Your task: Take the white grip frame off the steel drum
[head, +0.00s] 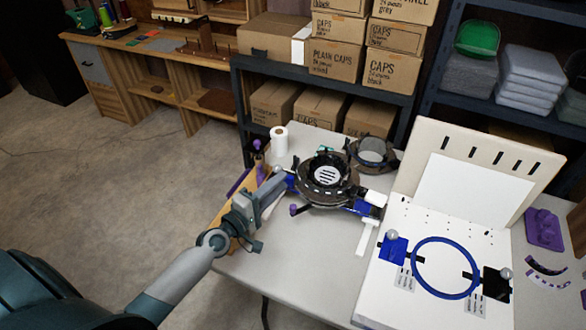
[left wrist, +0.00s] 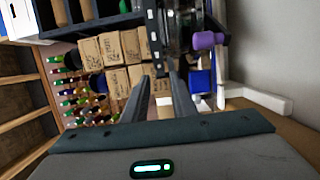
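The round dark drum (head: 324,177) sits in a machine with a blue base on the grey table, in the middle of the head view. A white angled piece (head: 367,238) extends from the machine's right side towards the table front, and a white bar also shows in the left wrist view (left wrist: 258,98). I cannot tell for sure which white part is the grip frame. My left gripper (head: 277,180) is at the machine's left side. In the left wrist view its two fingers (left wrist: 162,76) stand apart with nothing between them. My right gripper is not in view.
A purple knob (left wrist: 207,40) sticks out near the fingers. A second round dark frame (head: 372,151) and a white roll (head: 279,141) stand behind the machine. A white board with a blue ring (head: 446,268) fills the table's right. Cardboard boxes (head: 335,60) crowd the shelf behind.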

